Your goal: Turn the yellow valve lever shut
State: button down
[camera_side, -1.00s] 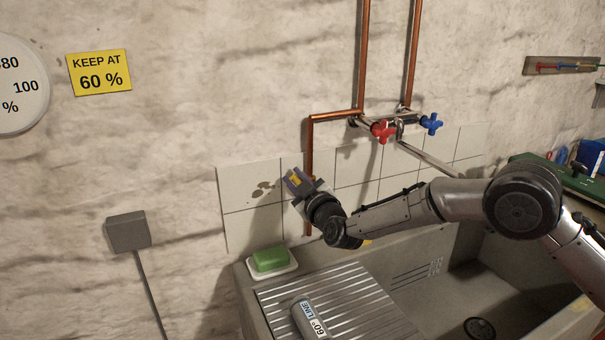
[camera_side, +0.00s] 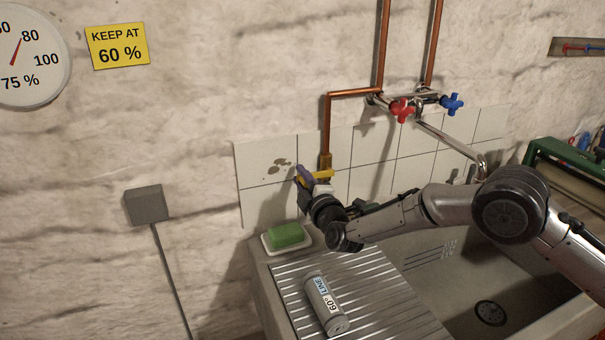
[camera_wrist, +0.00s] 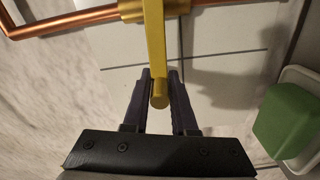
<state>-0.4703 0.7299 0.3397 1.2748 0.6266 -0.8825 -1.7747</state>
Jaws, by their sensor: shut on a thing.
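The yellow valve lever (camera_side: 316,177) sits by a brass valve body (camera_side: 326,161) on the copper pipe, left of the taps in the side view. In the wrist view the lever (camera_wrist: 155,50) runs down from the valve body (camera_wrist: 131,9), across the line of the copper pipe (camera_wrist: 70,22). My gripper (camera_wrist: 160,88) is shut on the lever, with its dark fingers on either side of the rounded free end. In the side view my gripper (camera_side: 308,181) is at the lever and partly hides it.
Green soap (camera_side: 286,235) in a white dish lies just below my gripper. A grey cylinder (camera_side: 325,305) lies on the ribbed drainboard. Red (camera_side: 402,109) and blue (camera_side: 453,104) taps are to the right. A round gauge (camera_side: 30,60) marked in percent hangs at the left.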

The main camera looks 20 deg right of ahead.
jog(key=shift+s+a+f+n, duration=0.1)
jog(key=shift+f+n, duration=0.2)
jog(key=shift+f, duration=0.35)
jog(key=c, duration=0.8)
grip_release()
jog(key=shift+r, duration=0.1)
jog(key=shift+o, duration=0.2)
jog(key=shift+r, duration=0.15)
jog(key=shift+s, duration=0.25)
jog(key=s, duration=1.3)
jog(key=shift+s, duration=0.15)
